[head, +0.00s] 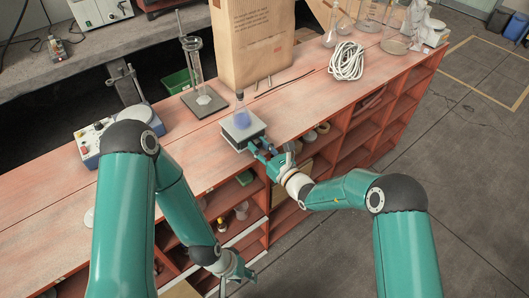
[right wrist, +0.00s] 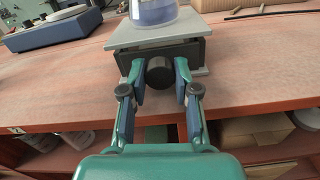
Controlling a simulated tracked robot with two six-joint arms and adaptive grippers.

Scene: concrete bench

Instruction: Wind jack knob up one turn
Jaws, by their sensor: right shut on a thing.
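The lab jack (head: 243,126) stands near the front edge of the red bench, with a flask of blue liquid (head: 241,117) on its top plate. In the right wrist view, the jack's grey top plate (right wrist: 152,38) and the flask's base (right wrist: 153,12) are at the top. The dark round jack knob (right wrist: 159,71) faces the camera between the fingertips of my right gripper (right wrist: 160,80). My right gripper is shut on the knob; it also shows in the head view (head: 267,148). My left gripper (head: 238,278) hangs low in front of the shelves, its fingers too small to judge.
A paper bag (head: 253,40), a stand with a cylinder (head: 203,95) and a coiled white rope (head: 347,60) are behind the jack. A blue-and-white device (head: 118,131) is at left. Glassware (head: 341,25) stands at the far right. Open shelves lie below the bench edge.

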